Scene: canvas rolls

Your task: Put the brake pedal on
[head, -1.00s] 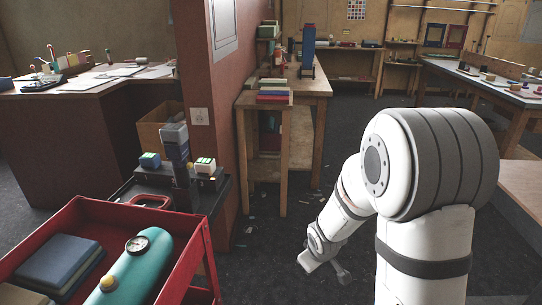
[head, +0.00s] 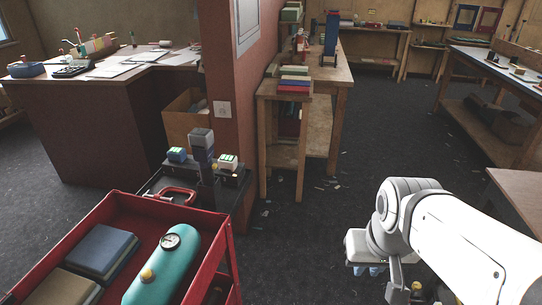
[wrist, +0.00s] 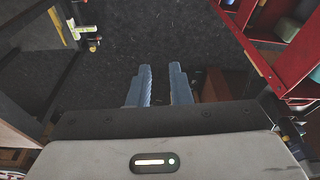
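I cannot make out a brake pedal in either view. My gripper (head: 367,270) hangs low over the dark floor in the head view, partly hidden behind my own arm. In the wrist view my gripper (wrist: 160,70) shows two blue-grey fingers with a clear gap between them. It is open and nothing is between the fingers. Bare dark floor shows beyond the fingertips.
A red cart (head: 228,225) holding a teal gauged cylinder (head: 165,265) and books (head: 100,250) stands at the left. A black cart (head: 155,182) with a grey post (head: 201,150) is behind it. A wooden bench (head: 270,140) stands mid-room; open floor lies right of it.

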